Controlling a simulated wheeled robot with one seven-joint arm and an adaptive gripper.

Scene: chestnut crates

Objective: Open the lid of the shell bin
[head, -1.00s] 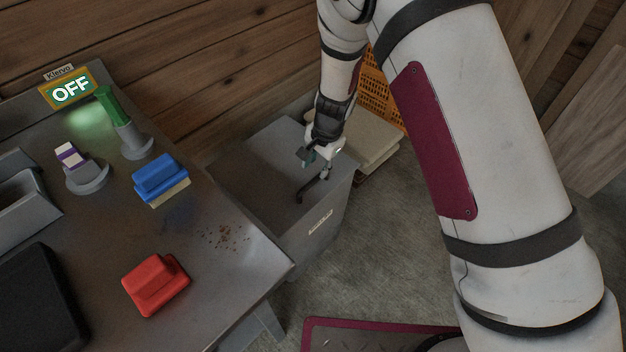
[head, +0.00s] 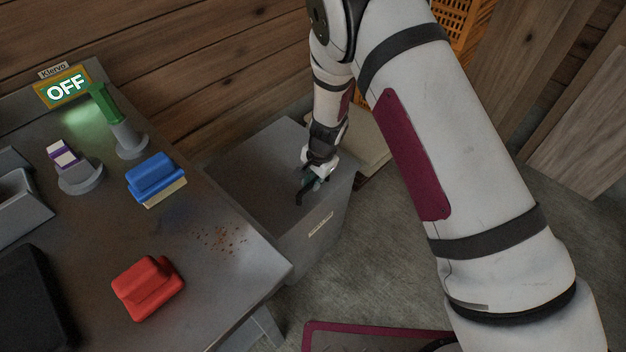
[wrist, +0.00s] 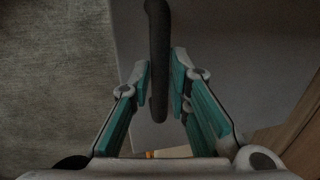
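The shell bin (head: 318,243) is a grey bin with a small label on its front, standing on the floor beyond the right end of the bench. Its flat grey lid (head: 262,160) is down. A dark bar handle (head: 300,195) stands on the lid. My gripper (head: 317,182) is at the handle, just over the lid. In the wrist view the handle (wrist: 158,60) runs between the two teal fingers of my gripper (wrist: 163,90), which are open with a gap on each side of it.
Pale stacked sacks or boards (head: 368,150) and an orange crate (head: 470,30) lie behind my arm.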

